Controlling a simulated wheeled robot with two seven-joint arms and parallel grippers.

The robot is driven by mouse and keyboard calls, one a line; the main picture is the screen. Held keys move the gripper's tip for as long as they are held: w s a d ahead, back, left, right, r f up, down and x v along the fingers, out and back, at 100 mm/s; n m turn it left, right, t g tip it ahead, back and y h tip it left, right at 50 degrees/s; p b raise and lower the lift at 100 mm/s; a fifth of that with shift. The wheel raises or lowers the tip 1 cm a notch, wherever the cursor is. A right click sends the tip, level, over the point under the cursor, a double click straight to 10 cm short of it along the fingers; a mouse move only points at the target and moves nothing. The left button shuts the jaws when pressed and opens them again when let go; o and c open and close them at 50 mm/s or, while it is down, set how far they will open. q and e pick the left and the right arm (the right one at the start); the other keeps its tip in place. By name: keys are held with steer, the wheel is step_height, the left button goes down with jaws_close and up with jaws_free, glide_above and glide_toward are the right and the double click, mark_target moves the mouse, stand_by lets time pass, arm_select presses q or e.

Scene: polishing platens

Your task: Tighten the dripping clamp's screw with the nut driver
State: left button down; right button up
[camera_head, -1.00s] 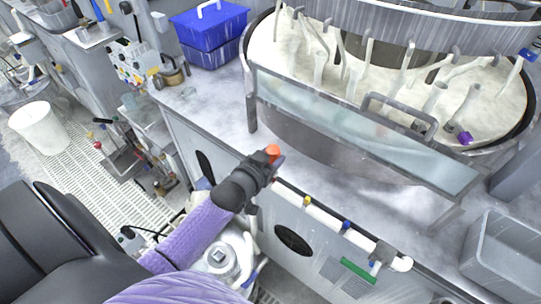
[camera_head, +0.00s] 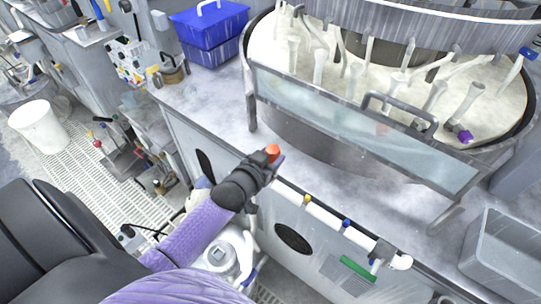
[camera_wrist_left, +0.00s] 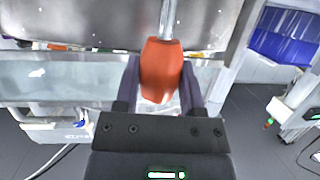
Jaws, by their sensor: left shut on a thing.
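My left gripper (camera_head: 262,178) is shut on the orange handle of the nut driver (camera_head: 272,152), in front of the bench edge. In the left wrist view the orange handle (camera_wrist_left: 160,68) sits between the two fingers, and its metal shaft (camera_wrist_left: 168,18) points away from the gripper. A white pipe (camera_head: 325,214) runs along the cabinet front to the right, with a yellow fitting (camera_head: 307,199) and a blue fitting (camera_head: 346,224) on it. I cannot tell which clamp drips, and no drip or screw can be made out. My right gripper is not in view.
A large round polishing machine (camera_head: 300,128) with a clear front guard (camera_head: 365,125) stands on the bench. Blue boxes (camera_head: 208,28) stand at the back. A grey bin (camera_head: 505,250) is at the right and a white bucket (camera_head: 38,126) on the floor at left.

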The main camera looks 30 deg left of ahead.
arm_select(q)
steer(key=shift+f, duration=0.15)
steer(key=shift+r+p, duration=0.4)
steer(key=shift+p, duration=0.05)
stand_by(0.3)
steer(key=shift+s+a, duration=0.1)
steer(key=shift+p, duration=0.45)
stand_by(0.7)
steer(key=shift+f+b, duration=0.35)
steer(key=shift+f, duration=0.1)
